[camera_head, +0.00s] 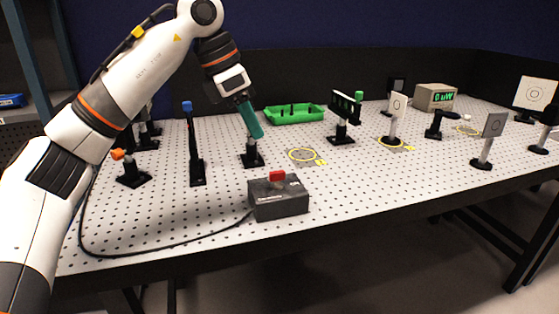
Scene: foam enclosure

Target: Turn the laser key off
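The laser controller is a dark grey box (279,199) near the table's front edge, with a cable running from its left side. A red key (277,176) stands on its top. My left gripper (251,121) is above and behind the box, pointing down over the table, apart from the key. Its teal fingers overlap in this view, so I cannot tell whether they are open or shut. A black post base (252,160) stands just below the fingers. My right gripper is not in view.
Black posts stand left of the box, one with a blue top (188,107), one with an orange knob (118,154). Behind are a green tray (294,113) and a meter reading 0 uW (435,97). Target cards stand at right. The table's front right is clear.

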